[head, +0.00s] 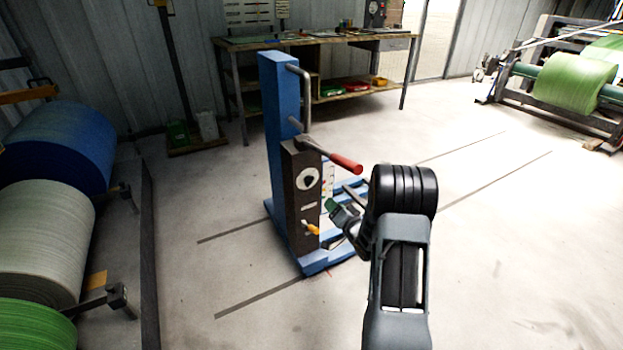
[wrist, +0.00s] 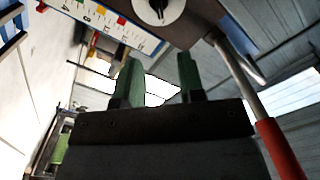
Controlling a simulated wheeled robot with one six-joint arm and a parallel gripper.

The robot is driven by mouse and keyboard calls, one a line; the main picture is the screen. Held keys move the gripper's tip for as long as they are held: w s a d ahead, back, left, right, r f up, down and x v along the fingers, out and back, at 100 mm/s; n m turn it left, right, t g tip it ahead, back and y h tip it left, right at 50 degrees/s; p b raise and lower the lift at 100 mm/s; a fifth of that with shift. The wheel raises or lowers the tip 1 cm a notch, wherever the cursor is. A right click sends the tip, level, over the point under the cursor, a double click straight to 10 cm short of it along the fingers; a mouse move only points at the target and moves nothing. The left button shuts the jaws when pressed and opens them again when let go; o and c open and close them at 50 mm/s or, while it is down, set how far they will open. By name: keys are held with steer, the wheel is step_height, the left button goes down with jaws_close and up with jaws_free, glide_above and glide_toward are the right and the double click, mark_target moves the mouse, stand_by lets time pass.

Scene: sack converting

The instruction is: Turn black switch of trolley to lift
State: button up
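The blue trolley (head: 279,110) stands upright on the floor in the middle of the head view, with a dark panel (head: 303,204) on its front. A white round dial with the black switch (head: 308,179) sits on the panel's upper part. The dial also shows at the top edge of the wrist view, partly cut off, with the black switch (wrist: 159,6) on it. My gripper (wrist: 158,65) is open and empty, its two green fingers apart and the dial beyond their tips. In the head view my gripper (head: 336,208) is right of the panel, lower than the dial.
A red-ended lever (head: 345,163) sticks out from the trolley above my gripper and shows at right in the wrist view (wrist: 278,145). A yellow lever (head: 311,228) is low on the panel. A numbered scale (wrist: 105,22) is at upper left.

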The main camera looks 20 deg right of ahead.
mark_target(310, 181)
steer(key=w+b, duration=0.1)
steer(key=w, duration=0.3)
steer(key=w+a+b, duration=0.1)
steer(key=w, duration=0.4)
steer(key=w+b, duration=0.1)
steer(key=w, duration=0.4)
steer(key=shift+a+b, duration=0.3)
steer(key=shift+b, duration=0.05)
jaws_close()
